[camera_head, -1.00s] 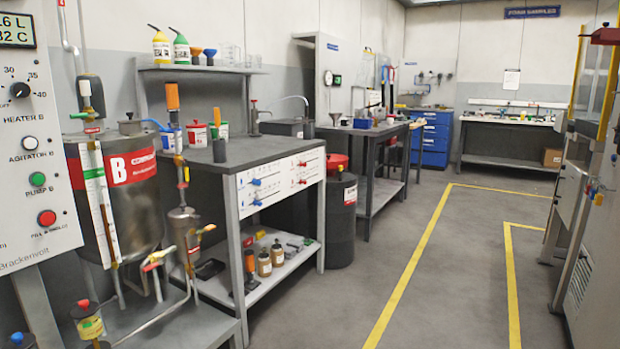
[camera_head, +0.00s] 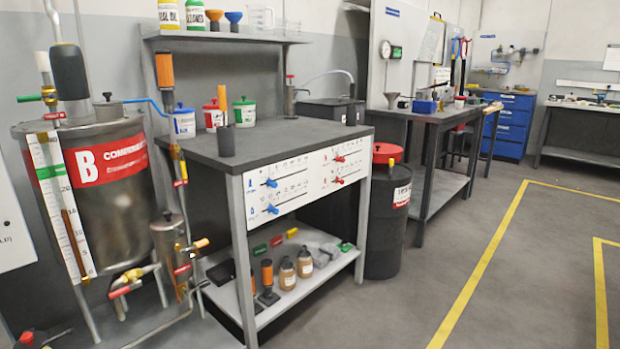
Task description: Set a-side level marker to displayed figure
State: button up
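A white panel (camera_head: 303,190) on the bench front carries two blue sliders (camera_head: 270,183) on its left and two red sliders (camera_head: 338,158) on its right. Their scale lettering is too small to read, so I cannot tell which belongs to the A side. A steel tank marked B (camera_head: 120,225) stands at the left, with a white level scale (camera_head: 62,200) bearing a green band (camera_head: 50,172) on its front. No tank marked A and no display shows now. My gripper is not in view.
A black drum (camera_head: 385,225) with a red lid stands right of the bench. The floor (camera_head: 420,290) in front is open, with yellow lines.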

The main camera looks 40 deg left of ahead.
aim_at(274, 184)
jog(key=u, duration=0.5)
jog(key=i, duration=1.15)
jog(key=u, duration=0.8)
